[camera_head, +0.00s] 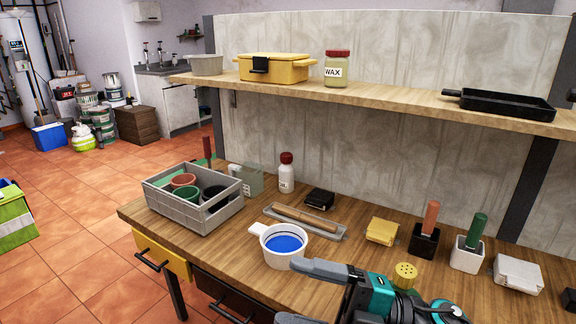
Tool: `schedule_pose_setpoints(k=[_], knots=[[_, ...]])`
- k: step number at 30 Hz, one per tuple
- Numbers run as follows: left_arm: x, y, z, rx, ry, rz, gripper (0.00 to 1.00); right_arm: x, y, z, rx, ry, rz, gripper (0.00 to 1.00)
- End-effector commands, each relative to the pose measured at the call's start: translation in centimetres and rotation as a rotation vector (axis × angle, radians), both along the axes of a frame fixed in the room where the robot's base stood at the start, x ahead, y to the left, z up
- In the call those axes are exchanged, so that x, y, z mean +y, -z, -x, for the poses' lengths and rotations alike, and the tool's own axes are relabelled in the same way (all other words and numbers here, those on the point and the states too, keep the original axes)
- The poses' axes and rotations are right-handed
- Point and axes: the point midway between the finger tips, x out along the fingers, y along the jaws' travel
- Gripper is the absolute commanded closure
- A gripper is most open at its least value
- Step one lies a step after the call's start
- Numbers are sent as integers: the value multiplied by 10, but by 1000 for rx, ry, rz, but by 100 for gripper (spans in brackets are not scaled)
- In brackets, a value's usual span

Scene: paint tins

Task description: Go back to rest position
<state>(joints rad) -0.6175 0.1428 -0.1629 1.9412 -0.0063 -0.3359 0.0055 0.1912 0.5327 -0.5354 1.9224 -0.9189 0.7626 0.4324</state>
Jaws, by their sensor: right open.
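My right gripper (306,293) is at the bottom of the head view, just right of centre, with its teal and black body at the front edge of the wooden workbench (345,258). Its grey fingers are apart with nothing between them. The upper finger lies close in front of a white tub of blue paint (284,258) in the picture; I cannot tell whether they touch. The lower finger is partly cut off by the frame edge. My left gripper is not in view.
A grey crate with pots (160,198) stands at the bench's left. A roller tray (318,226), white bottle (286,178), yellow sponge (382,231) and brush holders (424,243) stand behind. A shelf (400,103) runs above. Open tiled floor (60,215) lies left.

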Motion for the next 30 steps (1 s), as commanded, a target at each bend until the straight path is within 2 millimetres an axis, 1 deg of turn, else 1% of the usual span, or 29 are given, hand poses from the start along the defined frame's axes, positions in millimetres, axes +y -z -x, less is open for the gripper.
schedule_pose_setpoints(k=[1, 2, 4, 5, 6, 8, 9, 10, 11, 12, 14, 15, 18, 21, 23, 25, 30], knots=[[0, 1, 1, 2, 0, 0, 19, -6, 4, -9, 101, 109, -107, 20], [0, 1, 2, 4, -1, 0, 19, -13, 7, -17, 159, 180, -160, 20], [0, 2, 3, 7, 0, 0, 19, -32, 24, -33, 306, 348, -267, 20], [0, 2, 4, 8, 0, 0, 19, -42, 35, -38, 375, 421, -303, 20], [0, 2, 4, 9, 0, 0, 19, -56, 53, -43, 471, 520, -344, 20], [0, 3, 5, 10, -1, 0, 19, -78, 86, -45, 624, 668, -387, 20], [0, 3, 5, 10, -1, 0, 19, -92, 112, -42, 733, 764, -405, 20], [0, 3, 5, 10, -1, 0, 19, -103, 132, -37, 814, 833, -413, 20], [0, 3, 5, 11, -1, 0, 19, -112, 152, -30, 892, 894, -415, 20], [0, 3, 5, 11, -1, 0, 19, -122, 176, -20, 989, 966, -413, 20], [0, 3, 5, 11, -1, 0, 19, -135, 208, -1, 1120, 1055, -403, 20], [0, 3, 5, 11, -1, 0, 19, -141, 226, 12, 1197, 1102, -393, 20], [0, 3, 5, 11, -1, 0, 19, -151, 260, 41, 1348, 1186, -368, 20], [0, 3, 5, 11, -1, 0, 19, -155, 278, 61, 1437, 1229, -347, 20], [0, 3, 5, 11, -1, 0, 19, -156, 284, 67, 1467, 1241, -341, 20], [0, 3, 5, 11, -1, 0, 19, -156, 286, 70, 1480, 1247, -338, 20], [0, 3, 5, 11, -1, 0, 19, -156, 286, 70, 1480, 1246, -337, 20]])
